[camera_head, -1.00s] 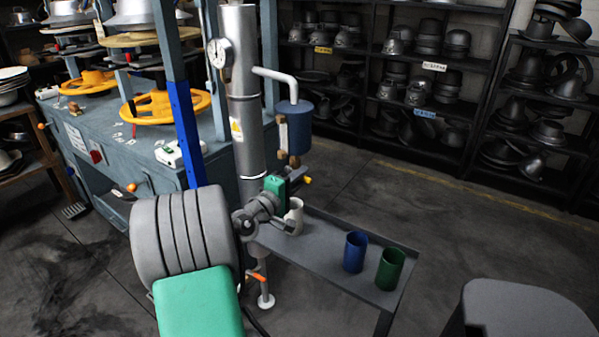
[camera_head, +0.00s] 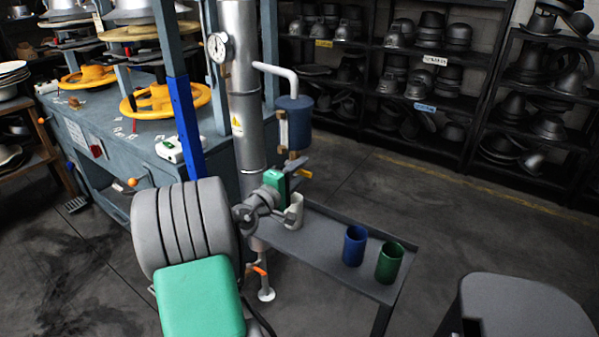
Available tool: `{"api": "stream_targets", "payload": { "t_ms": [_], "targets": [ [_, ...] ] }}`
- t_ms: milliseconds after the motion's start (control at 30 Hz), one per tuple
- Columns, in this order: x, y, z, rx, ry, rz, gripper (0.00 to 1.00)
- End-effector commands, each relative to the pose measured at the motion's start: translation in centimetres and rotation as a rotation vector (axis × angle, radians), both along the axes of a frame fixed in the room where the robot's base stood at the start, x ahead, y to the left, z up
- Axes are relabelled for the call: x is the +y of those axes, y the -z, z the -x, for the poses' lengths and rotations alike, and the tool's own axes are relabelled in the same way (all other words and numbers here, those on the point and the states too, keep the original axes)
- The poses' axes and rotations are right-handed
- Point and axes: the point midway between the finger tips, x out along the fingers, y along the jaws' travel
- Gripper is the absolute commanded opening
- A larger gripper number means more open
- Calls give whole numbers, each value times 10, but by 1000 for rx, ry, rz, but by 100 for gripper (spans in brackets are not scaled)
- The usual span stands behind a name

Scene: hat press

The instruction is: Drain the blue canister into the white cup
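The blue canister (camera_head: 295,125) hangs from a white pipe beside the tall metal column, with a pale sight tube on its left side. The white cup (camera_head: 294,211) stands upright on the grey side shelf, below the canister and partly hidden by my arm. No flow into the cup is visible.
A blue cup (camera_head: 354,246) and a green cup (camera_head: 389,263) stand on the right part of the shelf (camera_head: 325,241). A gauge (camera_head: 218,47) is on the column. The blue press bench (camera_head: 120,150) with yellow handwheels is left. Hat-block racks stand behind; open floor lies between.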

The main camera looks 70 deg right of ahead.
Motion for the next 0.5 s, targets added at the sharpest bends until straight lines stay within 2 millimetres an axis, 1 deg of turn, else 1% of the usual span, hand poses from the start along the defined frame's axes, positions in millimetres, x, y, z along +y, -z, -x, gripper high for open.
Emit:
{"api": "stream_targets", "payload": {
  "t_ms": [133,233,500],
  "targets": [
    [1,0,0,0,0,0,38],
    [11,1,-5,-1,-3,-3,38],
    [61,1,-22,0,-5,-1,38]
  ]
}}
